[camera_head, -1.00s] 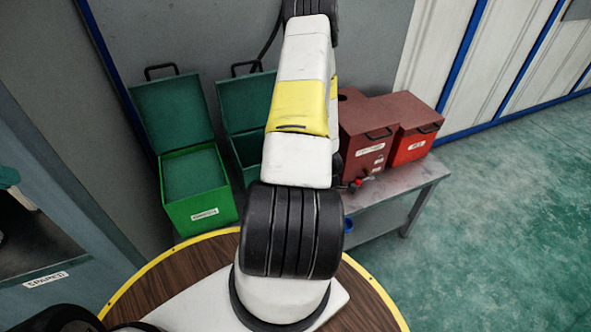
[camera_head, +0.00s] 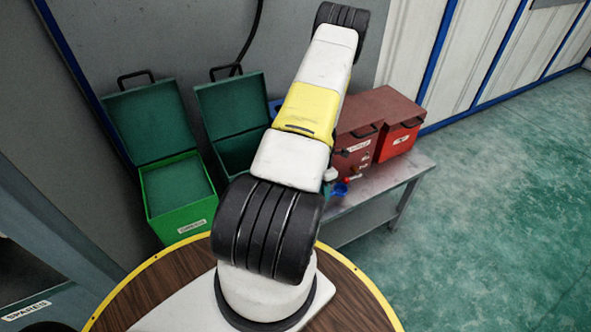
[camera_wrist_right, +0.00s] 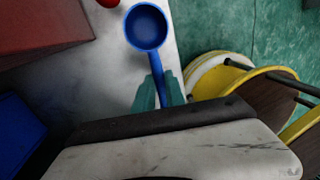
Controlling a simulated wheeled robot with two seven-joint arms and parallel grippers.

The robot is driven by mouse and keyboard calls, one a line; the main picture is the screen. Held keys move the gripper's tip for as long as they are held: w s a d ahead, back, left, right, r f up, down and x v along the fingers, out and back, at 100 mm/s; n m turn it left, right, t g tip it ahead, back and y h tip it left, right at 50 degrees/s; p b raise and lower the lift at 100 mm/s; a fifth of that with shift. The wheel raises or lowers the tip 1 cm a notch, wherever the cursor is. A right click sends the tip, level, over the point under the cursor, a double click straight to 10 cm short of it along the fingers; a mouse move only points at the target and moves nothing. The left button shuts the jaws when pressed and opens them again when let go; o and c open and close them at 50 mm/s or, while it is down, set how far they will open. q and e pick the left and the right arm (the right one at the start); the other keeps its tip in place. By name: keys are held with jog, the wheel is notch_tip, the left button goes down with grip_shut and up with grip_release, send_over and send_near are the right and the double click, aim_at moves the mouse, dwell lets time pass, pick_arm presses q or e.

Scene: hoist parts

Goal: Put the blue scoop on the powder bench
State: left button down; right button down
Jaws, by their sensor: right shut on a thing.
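The blue scoop (camera_wrist_right: 147,27) shows in the right wrist view with its round bowl up and its handle running down into my right gripper (camera_wrist_right: 159,92). The teal fingers are shut on the handle. The bowl appears over the grey metal bench (camera_wrist_right: 108,75); I cannot tell whether it touches the top. In the head view the scoop (camera_head: 340,188) is a small blue shape just right of my arm, at the near left part of the bench (camera_head: 408,168). My arm hides most of my right gripper there. My left gripper is not in view.
Dark red boxes (camera_head: 361,143) stand at the back of the bench; its right front is clear. Green open boxes (camera_head: 178,186) stand left of my arm. A blue container (camera_wrist_right: 18,132) lies left in the wrist view. Yellow-rimmed round pieces (camera_wrist_right: 215,72) are at right.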

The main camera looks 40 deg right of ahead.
jog(key=shift+w+d+f, duration=0.1)
jog(key=shift+w+d, duration=0.15)
jog(key=shift+d, duration=0.3)
jog(key=shift+a+f, duration=0.1)
jog(key=shift+f, duration=1.6)
jog(key=c, duration=1.4)
grip_release()
jog(key=shift+f, duration=0.1)
